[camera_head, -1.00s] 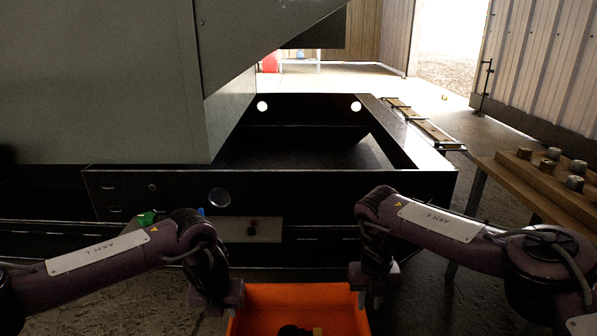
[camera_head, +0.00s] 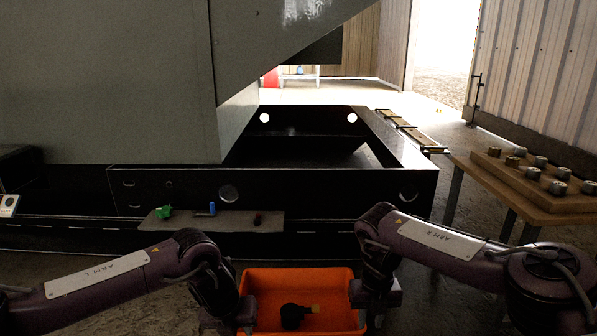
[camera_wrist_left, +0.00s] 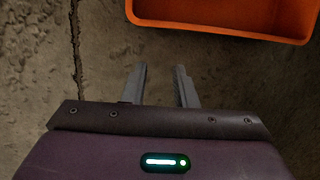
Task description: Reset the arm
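My left gripper (camera_wrist_left: 159,85) is open and empty in the left wrist view, its two grey fingers apart over the bare floor. In the head view my left arm (camera_head: 100,277) comes in from the left and its gripper (camera_head: 228,326) hangs beside the left edge of the orange bin. My right arm (camera_head: 440,240) comes in from the right. Its gripper (camera_head: 376,308) points down at the bin's right edge, and its fingertips do not show clearly.
The orange bin (camera_head: 258,278) holds a dark round part with a brass end (camera_head: 293,316). A shelf (camera_head: 230,222) carries green, blue and dark red pieces before a black open enclosure (camera_head: 280,187). A wooden table (camera_head: 480,179) with several metal cylinders stands right.

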